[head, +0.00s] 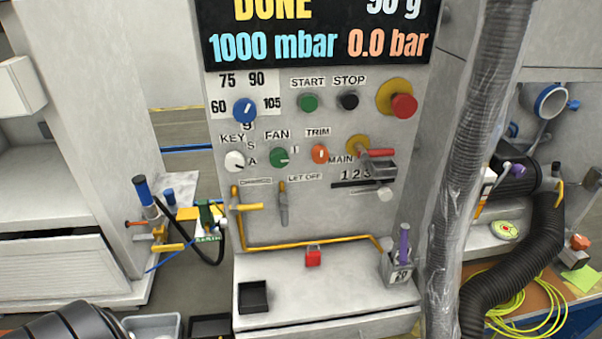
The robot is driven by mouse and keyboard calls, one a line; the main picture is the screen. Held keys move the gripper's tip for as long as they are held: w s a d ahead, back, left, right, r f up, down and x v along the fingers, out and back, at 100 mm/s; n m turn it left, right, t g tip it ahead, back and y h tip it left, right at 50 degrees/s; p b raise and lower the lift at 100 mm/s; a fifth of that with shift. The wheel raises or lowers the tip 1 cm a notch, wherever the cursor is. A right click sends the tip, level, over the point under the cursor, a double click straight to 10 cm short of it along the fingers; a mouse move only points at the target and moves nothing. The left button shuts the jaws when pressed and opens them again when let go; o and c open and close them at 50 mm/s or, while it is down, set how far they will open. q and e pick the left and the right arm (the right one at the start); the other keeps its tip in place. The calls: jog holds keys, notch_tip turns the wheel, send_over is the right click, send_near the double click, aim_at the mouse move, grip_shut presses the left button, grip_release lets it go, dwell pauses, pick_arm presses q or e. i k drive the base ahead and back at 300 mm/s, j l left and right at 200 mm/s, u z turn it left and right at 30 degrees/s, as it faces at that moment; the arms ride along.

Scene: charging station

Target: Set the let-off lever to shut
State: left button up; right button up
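The let-off lever (284,208) is a grey handle on the front of the white control panel (300,222), left of and below the "LET OFF" label (305,177). It hangs straight down from a yellow fitting. To its left, a yellow lever (249,207) points sideways to the right, under a small label too blurred to read. Neither of my grippers is in view, and nothing touches the let-off lever.
A display (320,35) reads "DONE", "1000 mbar" and "0.0 bar". Knobs and buttons sit above the levers, with a red main handle (376,153) at right. A yellow pipe (310,243) runs below. A wrapped hose (470,160) stands right of the panel.

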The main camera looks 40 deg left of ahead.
aim_at(283, 198)
jog(key=u, duration=1.2)
